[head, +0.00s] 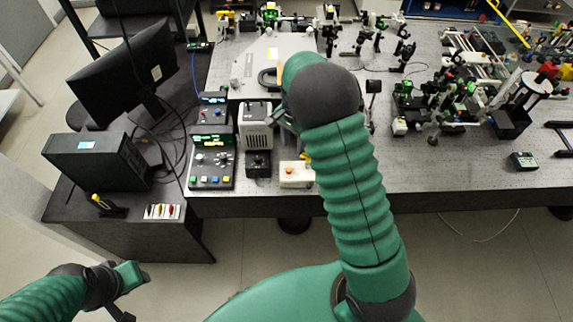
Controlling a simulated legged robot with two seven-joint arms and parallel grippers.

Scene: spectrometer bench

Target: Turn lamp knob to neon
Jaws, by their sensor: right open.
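A pale vented housing (256,127), which looks like the lamp unit, stands near the bench's front edge. A small black box (258,164) with a dark knob-like part sits just in front of it. The knob's setting and any neon label are too small to read. My right arm reaches over the bench, and its gripper (287,119) is close to the right side of the housing. It is partly hidden behind my dark wrist joint, with nothing visible in it. My left gripper (128,291) hangs low at the lower left, away from the bench; its jaws are unclear.
A control unit (211,160) with a green display and coloured buttons stands left of the black box. A cream box (296,174) with an orange button is on its right. A monitor (125,75) and black case (97,161) stand at left. Optics crowd the right.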

